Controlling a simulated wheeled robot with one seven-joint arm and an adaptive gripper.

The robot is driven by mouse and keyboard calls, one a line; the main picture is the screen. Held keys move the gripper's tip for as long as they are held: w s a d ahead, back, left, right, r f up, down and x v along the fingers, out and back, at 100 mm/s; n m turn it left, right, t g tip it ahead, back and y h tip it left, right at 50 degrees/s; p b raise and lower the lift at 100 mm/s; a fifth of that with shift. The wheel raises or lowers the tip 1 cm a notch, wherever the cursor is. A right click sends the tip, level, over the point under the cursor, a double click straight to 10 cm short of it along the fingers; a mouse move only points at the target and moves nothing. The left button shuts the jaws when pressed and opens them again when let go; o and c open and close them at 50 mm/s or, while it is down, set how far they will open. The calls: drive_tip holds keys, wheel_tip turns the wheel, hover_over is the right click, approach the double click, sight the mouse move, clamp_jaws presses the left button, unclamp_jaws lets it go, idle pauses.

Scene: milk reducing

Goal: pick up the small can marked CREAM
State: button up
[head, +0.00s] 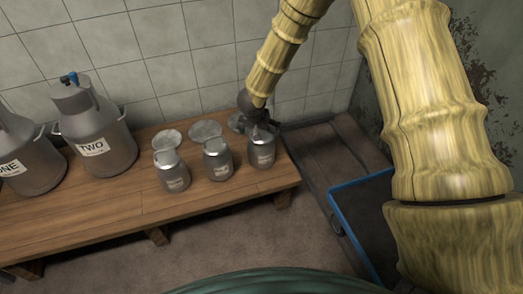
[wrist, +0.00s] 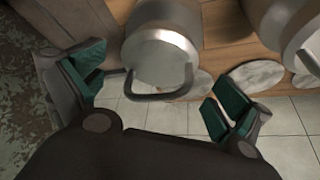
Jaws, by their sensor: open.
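Three small grey metal cans with pale labels stand upright in a row on the wooden bench: left (head: 172,173), middle (head: 218,161) and right (head: 262,152). Their labels are too small to read, so I cannot tell which says CREAM. My gripper (head: 259,124) is at the top of the right can and hides part of it. In the wrist view my gripper (wrist: 157,84) is open, its green-padded fingers spread apart, with the right can (wrist: 163,50) and its looped handle between and beyond them. I see no clear contact.
Large cans marked ONE (head: 30,165) and TWO (head: 100,140) stand at the left of the bench (head: 110,212). Flat pale discs (head: 204,131) lie behind the small cans, near the tiled wall. A blue-edged dark tray (head: 365,215) is right of the bench. Another small can (wrist: 285,25) is close beside.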

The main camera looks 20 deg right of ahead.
sight(262, 134)
drive_tip(key=b+x, duration=0.1)
drive_tip(key=x, duration=0.2)
drive_tip(key=shift+s+f+b, duration=0.1)
drive_tip(key=shift+f+b, duration=0.3)
drive_tip(key=shift+d+f, duration=0.15)
drive_tip(key=shift+f, duration=0.05)
drive_tip(key=shift+c, duration=0.2)
drive_tip(key=c, duration=1.7)
drive_tip(key=shift+r, duration=0.1)
drive_tip(key=shift+c, duration=1.2)
drive_tip(key=shift+r, duration=0.15)
